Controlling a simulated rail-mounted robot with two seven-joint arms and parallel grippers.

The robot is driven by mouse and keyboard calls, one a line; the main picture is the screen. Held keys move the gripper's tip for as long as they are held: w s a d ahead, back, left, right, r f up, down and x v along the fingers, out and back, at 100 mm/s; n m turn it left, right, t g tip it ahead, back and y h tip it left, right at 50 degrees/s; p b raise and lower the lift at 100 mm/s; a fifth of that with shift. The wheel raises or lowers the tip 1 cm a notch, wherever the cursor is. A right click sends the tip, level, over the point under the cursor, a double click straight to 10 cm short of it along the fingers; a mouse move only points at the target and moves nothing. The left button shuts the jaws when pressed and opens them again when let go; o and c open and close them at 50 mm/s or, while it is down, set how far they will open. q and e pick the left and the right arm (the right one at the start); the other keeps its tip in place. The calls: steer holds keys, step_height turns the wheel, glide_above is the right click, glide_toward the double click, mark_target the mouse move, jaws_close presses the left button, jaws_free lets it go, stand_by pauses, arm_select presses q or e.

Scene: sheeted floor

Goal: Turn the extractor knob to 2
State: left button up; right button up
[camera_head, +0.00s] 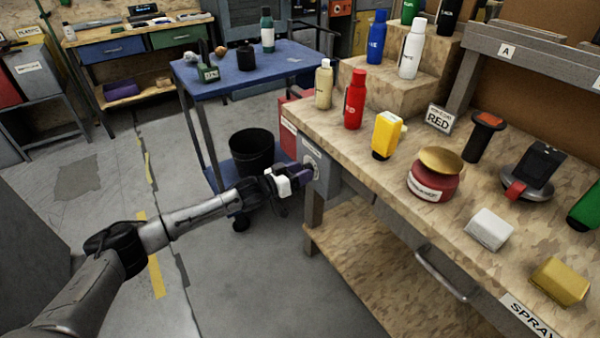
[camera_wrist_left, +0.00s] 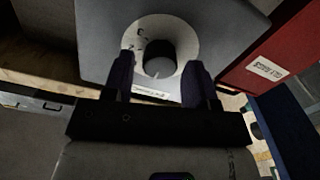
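The extractor knob (camera_wrist_left: 159,60) is a dark round knob on a pale round dial (camera_wrist_left: 130,38) with markings, fixed to a grey box. In the left wrist view it stands between and just beyond the two dark fingers of my left gripper (camera_wrist_left: 160,80). The fingers are open, with a gap visible on both sides of the knob. In the head view my left gripper (camera_head: 300,179) is at the side of the grey box (camera_head: 322,168) below the workbench corner, and it hides most of the dial. The number the knob points to is too small to read. My right gripper is not in view.
The workbench (camera_head: 340,130) holds bottles, a red jar (camera_head: 434,182), a yellow container (camera_head: 386,135) and several other items. A blue table (camera_head: 250,72) and a black bin (camera_head: 251,150) stand behind my left arm. A red box (camera_wrist_left: 270,50) adjoins the grey box.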

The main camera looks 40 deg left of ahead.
arm_select(q)
steer(key=c, duration=0.7)
steer(key=shift+m+p, duration=5.1)
steer(key=shift+m, duration=2.7)
steer(key=o, duration=0.9)
